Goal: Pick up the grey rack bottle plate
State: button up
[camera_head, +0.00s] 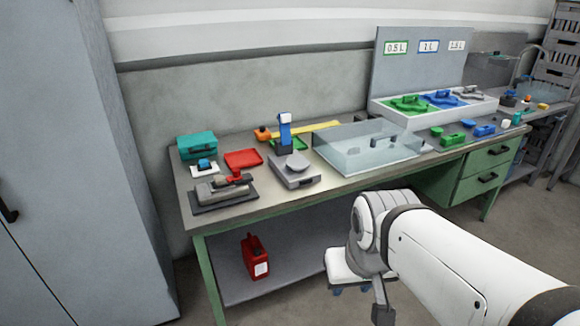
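A grey bottle plate (468,92) lies at the right end of the white rack (425,119) at the back right of the bench, beneath the grey-framed label. A blue plate (443,97) and a green plate (409,103) lie to its left in the same rack. My gripper (383,312) hangs at the end of my white arm, low in front of the bench and far from the rack. It is small and dark here, and I cannot tell whether its fingers are open or shut.
A clear open tank (367,148) stands on the bench left of the rack. Small green (452,139) and blue (485,130) pieces lie in front of the rack. A grey scale (294,171) and red tray (243,158) stand further left. A white stool (345,266) is below.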

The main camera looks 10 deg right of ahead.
aim_at(296, 164)
jog(key=z, duration=0.9)
jog(key=i, duration=1.4)
jog(key=u, duration=0.35)
jog(key=i, duration=1.05)
jog(key=u, duration=0.7)
